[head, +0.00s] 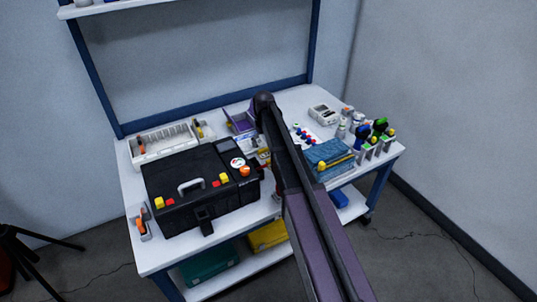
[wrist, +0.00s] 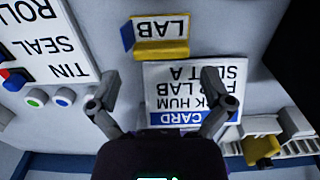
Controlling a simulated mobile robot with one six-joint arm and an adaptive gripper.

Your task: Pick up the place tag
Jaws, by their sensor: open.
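A small white tag lettered LAB (wrist: 172,27), with a yellow foot and a blue side, lies on the table in the wrist view. It appears upside down, at the top centre, and looks like the place tag. My gripper (wrist: 160,78) is open in the wrist view. Its two fingers are spread below the tag in the picture, and nothing is held between them. A white card (wrist: 185,85) with a blue CARD band lies below the tag and partly behind the right finger. In the head view my arm hides the gripper, and I cannot make out the tag.
A blue cloth (head: 328,152) and bottles (head: 380,127) are at right. A list sheet (wrist: 45,40) with buttons lies left in the wrist view.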

